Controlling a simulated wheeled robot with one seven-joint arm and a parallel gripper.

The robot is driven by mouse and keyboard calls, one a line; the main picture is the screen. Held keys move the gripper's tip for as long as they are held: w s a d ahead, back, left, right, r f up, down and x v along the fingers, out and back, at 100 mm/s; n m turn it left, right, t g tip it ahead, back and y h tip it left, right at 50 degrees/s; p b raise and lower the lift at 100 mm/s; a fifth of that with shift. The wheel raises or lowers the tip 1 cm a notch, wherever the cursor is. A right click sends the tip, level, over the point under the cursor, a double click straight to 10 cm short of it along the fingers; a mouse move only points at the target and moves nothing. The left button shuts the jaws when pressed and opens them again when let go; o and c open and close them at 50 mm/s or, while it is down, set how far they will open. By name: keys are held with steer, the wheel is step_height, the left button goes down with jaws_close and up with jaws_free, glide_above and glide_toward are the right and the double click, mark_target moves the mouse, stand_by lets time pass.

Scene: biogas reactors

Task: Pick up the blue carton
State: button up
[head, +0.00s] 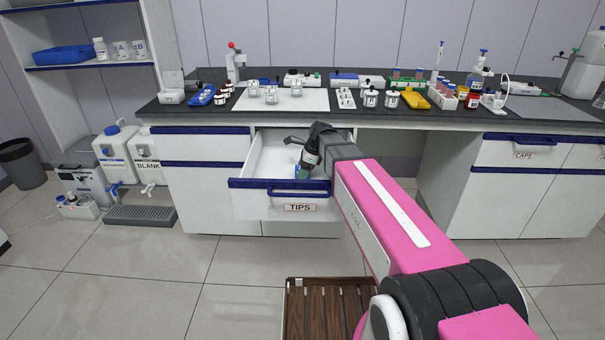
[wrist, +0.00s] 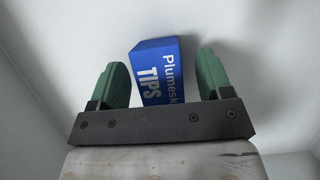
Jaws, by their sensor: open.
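The blue carton (wrist: 157,72), printed "Plumesk TIPS", lies in the open drawer and shows between my fingers in the wrist view. A small blue patch of it shows beside my gripper in the head view (head: 298,169). My gripper (wrist: 162,80) is open, with one green finger to the left of the carton and one to its right. Gaps show between the carton and both fingers. The lower end of the carton is hidden behind the gripper's dark bar. In the head view my gripper (head: 303,172) reaches down into the drawer labelled TIPS (head: 255,208).
The drawer's white walls surround my gripper, with its blue-edged front (head: 250,184) nearest me. The dark bench top (head: 350,118) above holds many jars, bottles and racks. A wooden slatted platform (head: 325,310) shows at the bottom.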

steer(key=shift+a+f, duration=0.1)
steer(key=shift+f, duration=0.15)
steer(key=c, duration=1)
steer(key=shift+r, duration=0.15)
